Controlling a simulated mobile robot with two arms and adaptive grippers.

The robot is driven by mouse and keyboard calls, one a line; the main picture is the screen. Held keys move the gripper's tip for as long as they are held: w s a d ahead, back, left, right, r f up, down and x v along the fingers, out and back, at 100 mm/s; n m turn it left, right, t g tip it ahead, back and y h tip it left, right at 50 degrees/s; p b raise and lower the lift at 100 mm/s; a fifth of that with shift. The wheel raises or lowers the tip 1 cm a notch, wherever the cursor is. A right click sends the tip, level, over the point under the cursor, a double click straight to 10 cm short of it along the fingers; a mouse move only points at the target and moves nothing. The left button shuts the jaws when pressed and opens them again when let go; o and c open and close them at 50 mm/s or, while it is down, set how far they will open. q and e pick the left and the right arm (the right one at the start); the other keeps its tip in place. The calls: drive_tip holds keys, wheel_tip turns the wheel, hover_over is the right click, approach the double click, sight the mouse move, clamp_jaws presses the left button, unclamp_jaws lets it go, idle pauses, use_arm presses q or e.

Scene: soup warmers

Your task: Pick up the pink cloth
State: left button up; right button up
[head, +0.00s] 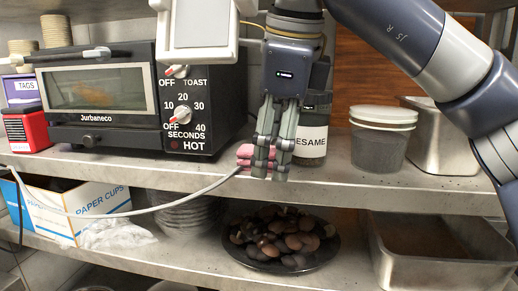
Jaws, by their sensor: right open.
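The pink cloth (244,152) lies folded on the upper metal shelf, close to the front edge, just right of the toaster oven. My right gripper (270,175) points down in front of it. Its fingers cover the cloth's right part. The fingers are open, and I cannot tell whether any cloth is between them. My left gripper is not in view.
The toaster oven (95,92) stands left. A sesame jar (313,128) stands close behind my right gripper, with a lidded tub (380,140) to its right. A dark bowl of brown pieces (325,262) sits below. A pale cable (160,208) hangs across the shelf front.

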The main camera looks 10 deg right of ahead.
drive_tip(key=w+p, duration=0.1)
drive_tip(key=w, duration=0.1)
drive_tip(key=w+p, duration=0.1)
drive_tip(key=w, duration=0.1)
drive_tip(key=shift+w+a+r, duration=0.15)
drive_tip(key=shift+w+a, duration=0.05)
drive_tip(key=shift+w, duration=0.05)
drive_tip(key=shift+w+r+p, duration=0.1)
drive_tip(key=shift+w+p, duration=0.8)
drive_tip(key=shift+w, duration=0.3)
drive_tip(key=x, duration=0.3)
drive_tip(key=shift+w+f, duration=0.15)
drive_tip(key=shift+f, duration=0.2)
drive_tip(key=shift+r, duration=0.1)
drive_tip(key=shift+c, duration=0.5)
drive_tip(key=c, duration=1)
